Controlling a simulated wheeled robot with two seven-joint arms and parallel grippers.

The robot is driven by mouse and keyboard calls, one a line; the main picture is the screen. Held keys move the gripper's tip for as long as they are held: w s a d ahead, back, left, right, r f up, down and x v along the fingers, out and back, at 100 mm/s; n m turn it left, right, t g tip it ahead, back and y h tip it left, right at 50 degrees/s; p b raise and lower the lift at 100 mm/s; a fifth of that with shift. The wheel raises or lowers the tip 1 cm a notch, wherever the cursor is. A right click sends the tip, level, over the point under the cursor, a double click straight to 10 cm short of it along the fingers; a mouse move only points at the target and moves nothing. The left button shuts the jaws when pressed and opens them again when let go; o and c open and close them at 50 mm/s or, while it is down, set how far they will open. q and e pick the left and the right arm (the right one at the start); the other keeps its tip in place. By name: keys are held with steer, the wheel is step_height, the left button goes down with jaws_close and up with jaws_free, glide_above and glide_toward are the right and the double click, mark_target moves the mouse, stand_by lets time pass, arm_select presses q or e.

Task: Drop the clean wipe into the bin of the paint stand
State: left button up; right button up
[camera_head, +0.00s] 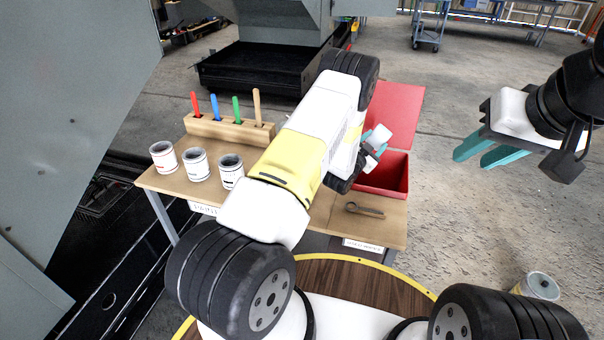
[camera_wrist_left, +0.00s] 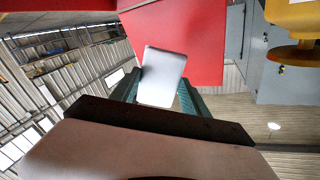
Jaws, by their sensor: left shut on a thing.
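My left gripper (camera_head: 372,148) is shut on the white wipe (camera_head: 380,136), which shows pale between the teal fingers in the left wrist view (camera_wrist_left: 162,77). It is over or beside the red bin (camera_head: 398,172) at the right end of the paint stand (camera_head: 325,215); the exact height is hard to tell. The bin's red lid (camera_head: 398,105) stands open behind. My left arm hides part of the bin and the stand's middle. A red surface (camera_wrist_left: 185,45) lies behind the wipe in the wrist view. My right gripper (camera_head: 487,152) is open and empty, out to the right.
Three paint cans (camera_head: 196,164) stand on the stand's left side, before a wooden block (camera_head: 228,130) with several coloured handles. A metal tool (camera_head: 364,210) lies in front of the bin. Another can (camera_head: 541,286) is at the lower right. The floor right of the stand is mostly clear.

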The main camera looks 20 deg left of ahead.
arm_select(q)
steer(key=shift+f, duration=1)
steer(key=o, duration=1.4)
steer(key=shift+a, duration=0.1)
steer(key=v, duration=0.7)
steer(key=shift+s+a, duration=0.1)
steer(key=shift+s, duration=0.25)
steer(key=shift+r, duration=0.15)
